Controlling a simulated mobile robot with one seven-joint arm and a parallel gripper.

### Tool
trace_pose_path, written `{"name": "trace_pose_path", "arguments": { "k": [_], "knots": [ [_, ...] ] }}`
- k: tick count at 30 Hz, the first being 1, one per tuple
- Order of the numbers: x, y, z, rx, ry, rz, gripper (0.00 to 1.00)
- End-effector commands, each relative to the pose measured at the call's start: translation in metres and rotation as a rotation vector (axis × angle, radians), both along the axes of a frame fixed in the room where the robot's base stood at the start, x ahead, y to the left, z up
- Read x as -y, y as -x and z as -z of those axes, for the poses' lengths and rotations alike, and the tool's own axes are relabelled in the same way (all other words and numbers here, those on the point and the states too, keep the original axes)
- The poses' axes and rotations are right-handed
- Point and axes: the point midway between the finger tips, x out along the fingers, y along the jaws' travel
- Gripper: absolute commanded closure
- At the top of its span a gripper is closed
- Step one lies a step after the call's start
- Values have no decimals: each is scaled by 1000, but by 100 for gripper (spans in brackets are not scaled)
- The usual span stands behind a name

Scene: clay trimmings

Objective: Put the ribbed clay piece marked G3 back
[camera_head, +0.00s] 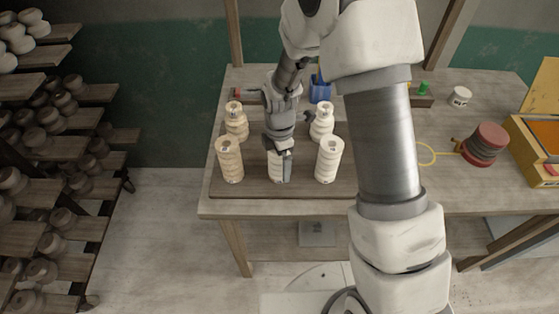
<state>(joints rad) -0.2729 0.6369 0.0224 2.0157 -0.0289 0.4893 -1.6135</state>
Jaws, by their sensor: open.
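Several cream clay pieces stand upright on a dark board (250,189) on the table. At the back are a left piece (236,120) and a right piece (321,122); in front are a left piece (229,162) and a right piece (329,160). A front middle piece (274,166) is partly hidden by my gripper (281,168). My gripper points down and is open at this middle piece; I cannot tell whether the fingers touch it. The marks on the pieces are too small to read, so I cannot tell which is G3.
A blue container (320,90) stands behind the board. To the right are a white cup (460,96), a red-topped spool (485,144) with a yellow loop and an orange-lined box (535,145). A rack (95,165) of pots stands left. My arm hides part of the table.

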Motion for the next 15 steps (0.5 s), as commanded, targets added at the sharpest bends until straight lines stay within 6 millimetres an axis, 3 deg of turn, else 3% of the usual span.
{"name": "trace_pose_path", "arguments": {
  "k": [5, 15],
  "knots": [
    [0, -1, -9, 3, -1, 1, 0],
    [0, -1, -74, 6, -2, 2, 0]
  ]
}}
